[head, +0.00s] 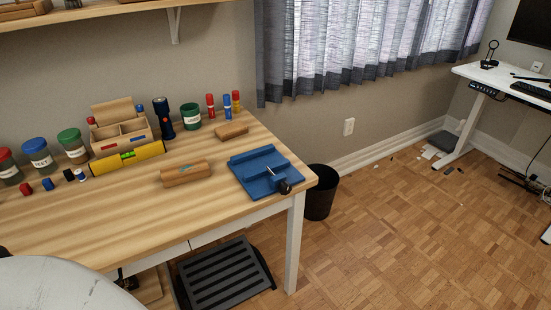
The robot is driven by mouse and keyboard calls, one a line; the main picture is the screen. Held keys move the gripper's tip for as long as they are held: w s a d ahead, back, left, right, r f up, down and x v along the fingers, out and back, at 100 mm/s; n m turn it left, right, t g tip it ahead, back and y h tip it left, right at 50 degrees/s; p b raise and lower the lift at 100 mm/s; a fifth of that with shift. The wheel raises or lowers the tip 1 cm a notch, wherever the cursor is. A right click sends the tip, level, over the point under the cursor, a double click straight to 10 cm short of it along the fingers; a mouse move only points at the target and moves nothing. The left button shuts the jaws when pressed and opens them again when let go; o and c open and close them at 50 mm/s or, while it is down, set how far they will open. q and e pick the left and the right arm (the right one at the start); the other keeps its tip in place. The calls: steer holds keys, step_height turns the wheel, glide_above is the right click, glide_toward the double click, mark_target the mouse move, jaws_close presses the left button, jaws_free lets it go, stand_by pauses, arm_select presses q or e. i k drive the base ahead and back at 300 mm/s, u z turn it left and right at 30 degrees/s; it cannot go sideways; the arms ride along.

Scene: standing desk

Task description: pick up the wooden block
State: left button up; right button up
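A wooden block (186,174) with a small dark mark on its front lies on the wooden desk (120,215), left of the blue vise-like tool. A second, similar wooden piece (231,131) lies farther back, near the desk's rear edge. I cannot tell from looks alone which of the two is the task's block. Both lie apart from other things, with nothing on top of them. Neither gripper can be made out in the head view. A pale rounded part at the lower left seems to be mine.
The blue tool (262,172) sits at the desk's right end. Behind stand a wooden organizer (121,130), a yellow level (128,158), a dark flashlight (163,118), jars and markers. A shelf (110,12) overhangs the back. The desk's front middle is clear. A black bin (319,200) stands beyond the right edge.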

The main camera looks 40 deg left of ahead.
mark_target(183, 173)
steer(key=z, duration=0.7)
steer(key=i, duration=1.35)
steer(key=u, duration=3)
